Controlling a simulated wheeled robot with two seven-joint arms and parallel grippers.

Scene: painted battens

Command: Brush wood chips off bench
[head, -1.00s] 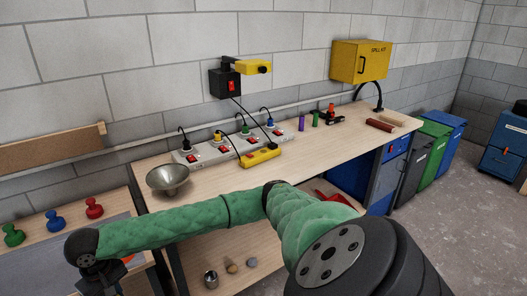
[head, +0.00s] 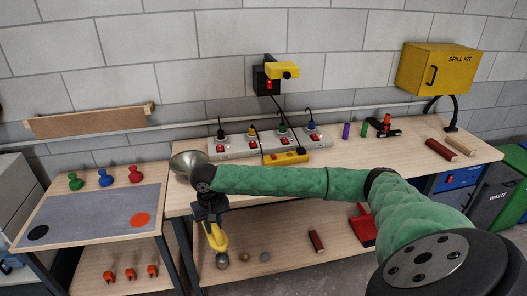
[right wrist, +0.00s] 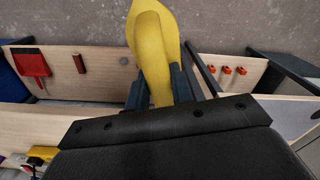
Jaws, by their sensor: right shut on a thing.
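My right gripper (head: 211,222) is shut on a yellow tool (head: 217,240), held pointing down in front of the bench's near edge. In the right wrist view the tool (right wrist: 152,45) sits between the two dark fingers; I cannot tell its kind. The pale wooden bench (head: 360,165) runs across the middle and right. I can make out no wood chips on it. A red dustpan (head: 362,232) lies on the shelf below, partly hidden by my green-sleeved right arm. A dark red block (head: 316,241) lies on that shelf. My left gripper is out of view.
A metal bowl (head: 186,162), power strips (head: 240,146), a yellow device (head: 284,158), and red (head: 440,149) and pale (head: 461,145) battens are on the bench. A side table (head: 95,215) stands left. The bench front is mostly clear.

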